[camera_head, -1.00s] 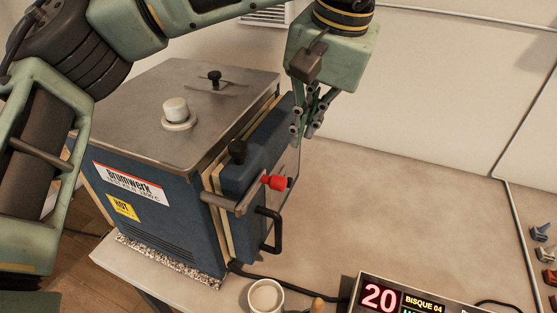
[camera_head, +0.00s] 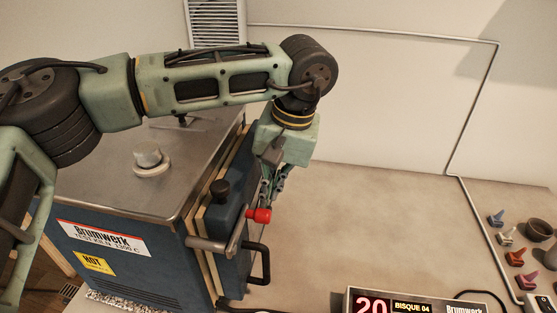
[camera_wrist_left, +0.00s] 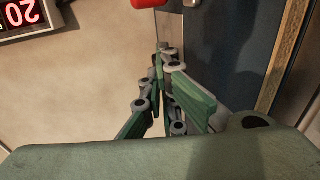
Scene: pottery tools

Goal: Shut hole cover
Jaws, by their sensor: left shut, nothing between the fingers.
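The blue kiln (camera_head: 130,250) stands on the table with its door (camera_head: 235,220) towards the right. A red-tipped knob (camera_head: 258,216) sticks out from the door; it shows at the top of the left wrist view (camera_wrist_left: 148,3). A bare metal plate (camera_wrist_left: 170,30) lies on the door face close to it. I cannot tell for sure which part is the hole cover. My left gripper (camera_head: 270,190) is beside the door face, just beyond the red knob. In the left wrist view its fingers (camera_wrist_left: 166,52) are together and empty, close to the metal plate. My right gripper is out of view.
A white plug (camera_head: 148,158) sits on the kiln top. A display box (camera_head: 410,300) is at the front. Several small coloured pieces (camera_head: 513,257) lie far right. The table between is clear.

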